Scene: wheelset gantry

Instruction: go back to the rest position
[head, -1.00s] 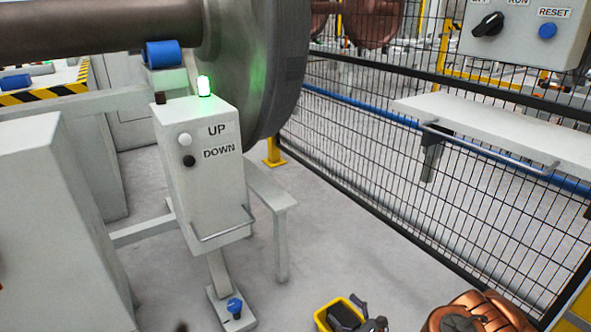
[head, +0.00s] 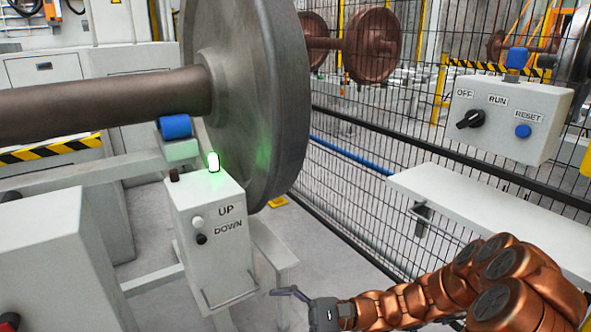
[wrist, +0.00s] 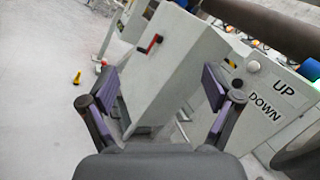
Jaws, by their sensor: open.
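My gripper (head: 296,296) shows at the lower middle of the head view, at the end of my copper-coloured arm, which reaches in from the right. It is just right of the UP/DOWN control box (head: 212,243) and holds nothing. In the wrist view my gripper (wrist: 162,95) has its two dark fingers spread wide, with nothing between them but the pale cabinet (wrist: 172,80) beyond. In the head view one finger shows clearly; the other is hard to make out.
A green lamp (head: 213,162) glows on the control box. A large wheel (head: 262,100) on an axle (head: 110,105) stands behind it. A white shelf (head: 480,205) and an OFF/RUN/RESET panel (head: 507,118) are by the mesh fence (head: 350,150). A red-handled lever (wrist: 150,44) is on the cabinet.

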